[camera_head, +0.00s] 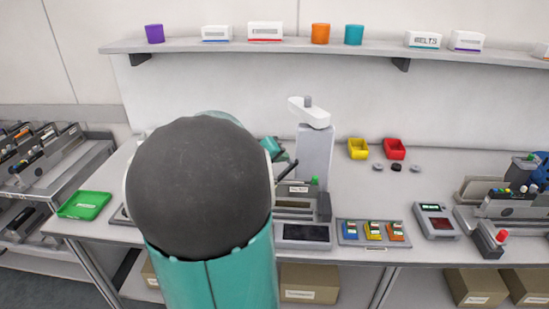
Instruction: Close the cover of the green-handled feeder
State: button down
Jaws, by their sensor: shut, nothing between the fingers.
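A grey feeder (298,190) with a white label stands on the workbench just right of my arm. A small green knob (315,181) shows at its right end. Its left part is hidden behind my large dark and teal arm joint, so I cannot tell how its cover sits. A teal and dark piece of my arm shows just above the feeder. My gripper's fingers are hidden behind the arm.
A grey post (315,150) stands behind the feeder. A tray (373,233) of coloured pieces, a small meter (436,221) and a red-knobbed device (488,240) lie to the right. A green tray (84,205) sits left. A trolley (45,165) holds several feeders.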

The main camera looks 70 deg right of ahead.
jog(key=s+d+f+m+t+y, duration=0.1)
jog(key=s+f+m+t+y, duration=0.1)
jog(key=s, duration=0.5)
jog(key=shift+d+f+m+t, duration=0.3)
jog(key=shift+f+m+t, duration=0.6)
jog(key=shift+t, duration=0.7)
jog(key=shift+s+f, duration=0.1)
jog(key=shift+f, duration=0.1)
jog(key=shift+r, duration=0.1)
jog(key=shift+r, duration=0.75)
jog(key=shift+r, duration=0.1)
